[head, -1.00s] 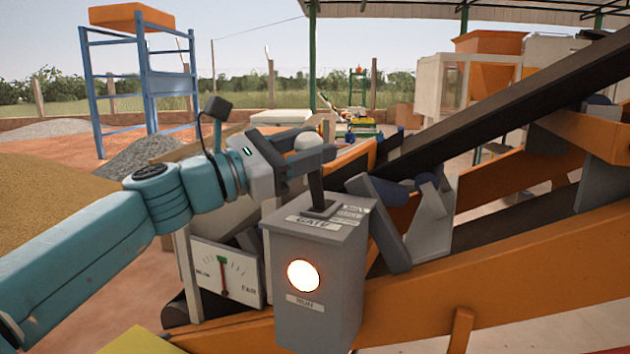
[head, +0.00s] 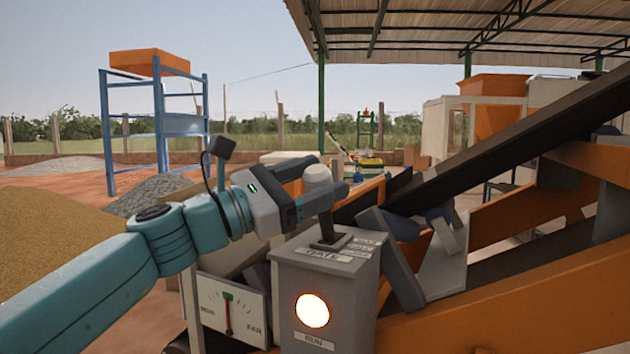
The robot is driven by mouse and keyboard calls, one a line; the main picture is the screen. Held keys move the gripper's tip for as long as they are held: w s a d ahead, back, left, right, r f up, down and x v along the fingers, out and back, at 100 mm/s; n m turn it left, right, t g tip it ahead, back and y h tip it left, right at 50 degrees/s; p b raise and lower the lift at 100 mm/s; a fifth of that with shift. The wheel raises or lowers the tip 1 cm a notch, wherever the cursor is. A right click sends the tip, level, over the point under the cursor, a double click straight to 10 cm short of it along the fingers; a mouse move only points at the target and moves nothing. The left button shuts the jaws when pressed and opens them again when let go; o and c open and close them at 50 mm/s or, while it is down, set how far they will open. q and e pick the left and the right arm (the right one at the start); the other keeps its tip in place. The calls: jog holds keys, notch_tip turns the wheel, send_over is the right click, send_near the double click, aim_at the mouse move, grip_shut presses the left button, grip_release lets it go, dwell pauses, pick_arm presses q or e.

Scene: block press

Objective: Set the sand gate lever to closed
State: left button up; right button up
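The sand gate lever is a dark shaft (head: 326,226) with a pale round knob (head: 318,177). It rises from a slot on top of a grey box (head: 285,300) labelled GATE and leans slightly left of upright. Small position labels beside the slot are too small to read surely. My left gripper (head: 321,181) comes in from the left, with one dark finger behind the knob and one in front of it. The fingers look spread around the knob; contact is unclear. The front finger hides part of the knob and upper shaft. My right gripper is out of view.
A round lamp (head: 312,310) glows on the box front above a RUN label. An orange-framed conveyor (head: 500,125) slopes up to the right. A sand heap (head: 50,215) lies left.

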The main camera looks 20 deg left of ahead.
pick_arm(q)
jog(key=shift+w+d, duration=0.1)
jog(key=b+v, duration=0.2)
jog(key=v, duration=1.4)
jog(key=shift+f, duration=0.15)
jog(key=shift+s, duration=0.2)
